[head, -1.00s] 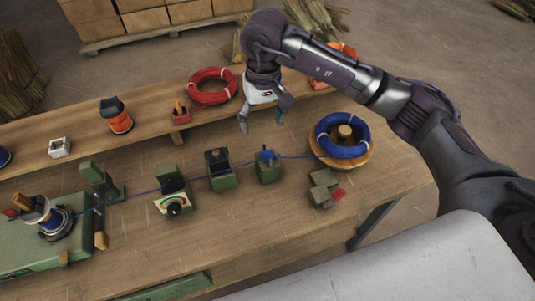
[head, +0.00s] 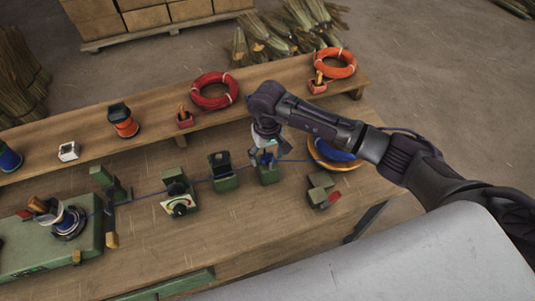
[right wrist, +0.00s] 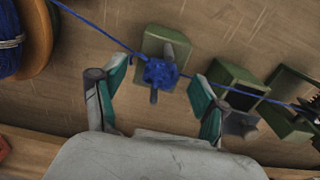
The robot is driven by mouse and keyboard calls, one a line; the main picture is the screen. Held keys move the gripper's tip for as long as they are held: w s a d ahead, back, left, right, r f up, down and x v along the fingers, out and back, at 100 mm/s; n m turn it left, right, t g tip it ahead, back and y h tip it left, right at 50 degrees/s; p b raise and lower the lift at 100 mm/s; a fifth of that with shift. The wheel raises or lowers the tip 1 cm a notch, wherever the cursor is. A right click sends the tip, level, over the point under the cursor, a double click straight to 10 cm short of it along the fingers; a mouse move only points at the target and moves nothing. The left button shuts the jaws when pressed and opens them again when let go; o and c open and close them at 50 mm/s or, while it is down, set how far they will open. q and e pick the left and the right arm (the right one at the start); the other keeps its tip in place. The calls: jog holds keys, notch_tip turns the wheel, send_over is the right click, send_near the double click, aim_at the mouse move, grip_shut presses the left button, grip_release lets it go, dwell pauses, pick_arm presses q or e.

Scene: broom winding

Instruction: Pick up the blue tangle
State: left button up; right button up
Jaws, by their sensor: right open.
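The blue tangle (right wrist: 160,73) is a small knotted lump of cord around a grey peg on a green block (right wrist: 172,42). Blue cord runs through it to both sides. My right gripper (right wrist: 157,78) is open, with its teal-padded fingers on either side of the tangle and pointing toward it. I cannot tell whether they touch it. In the head view my right gripper (head: 272,146) hangs over the green block and partly hides the tangle. My left gripper is not in view.
A blue coil on a wooden spool (head: 322,163) stands right of the tangle, partly behind my right arm. Green guide blocks (head: 222,178) and a dial (head: 181,207) line the cord to a winder (head: 65,220). A raised shelf holds a red coil (head: 214,90) and an orange coil (head: 335,63).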

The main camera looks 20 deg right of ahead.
jog(key=shift+f, duration=0.25)
jog(key=c, duration=0.9)
jog(key=shift+o, duration=0.2)
